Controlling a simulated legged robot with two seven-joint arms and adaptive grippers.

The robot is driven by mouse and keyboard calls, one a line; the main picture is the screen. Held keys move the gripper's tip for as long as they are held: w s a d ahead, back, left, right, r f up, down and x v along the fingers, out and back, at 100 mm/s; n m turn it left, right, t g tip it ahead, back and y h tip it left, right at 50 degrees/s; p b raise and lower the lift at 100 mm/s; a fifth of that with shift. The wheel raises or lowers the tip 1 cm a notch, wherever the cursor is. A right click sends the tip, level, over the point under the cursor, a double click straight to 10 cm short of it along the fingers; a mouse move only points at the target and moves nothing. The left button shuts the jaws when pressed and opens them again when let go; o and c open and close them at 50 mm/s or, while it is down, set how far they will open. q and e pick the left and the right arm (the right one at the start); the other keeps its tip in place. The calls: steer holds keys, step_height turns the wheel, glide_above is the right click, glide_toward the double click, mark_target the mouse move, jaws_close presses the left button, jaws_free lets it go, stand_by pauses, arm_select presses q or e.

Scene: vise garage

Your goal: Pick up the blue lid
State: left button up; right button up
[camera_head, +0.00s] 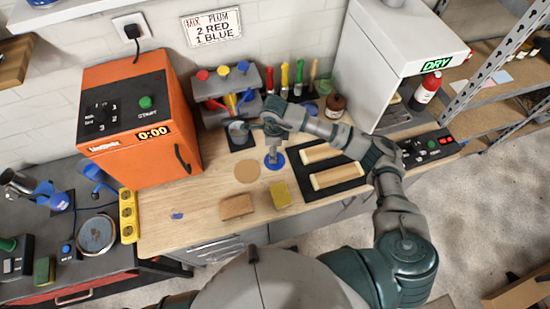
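A round blue disc, which looks like the blue lid (281,164), lies on the wooden bench top. My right arm reaches in from the right, and its gripper (272,153) points down over the disc. The gripper hides part of the disc. I cannot tell whether the fingers touch it or are closed on it. A small blue piece (177,216) lies near the bench's front edge, too small to make out. My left gripper is not in view.
An orange START machine (140,125) stands left of the bench top. A grey cup (238,134), a round tan disc (247,172), a brown block (237,207) and a yellow sponge (281,195) are close by. A dark tray (318,185) holds two wooden bars. The bench's front left is mostly clear.

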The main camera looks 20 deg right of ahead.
mark_target(281, 159)
steer(key=shift+s+f+p, duration=0.15)
steer(key=shift+f+p, duration=0.5)
steer(key=shift+f, duration=2.3)
steer(key=shift+c, duration=0.2)
steer(key=c, duration=1.2)
steer(key=shift+s, duration=0.2)
steer(key=shift+c, duration=1.3)
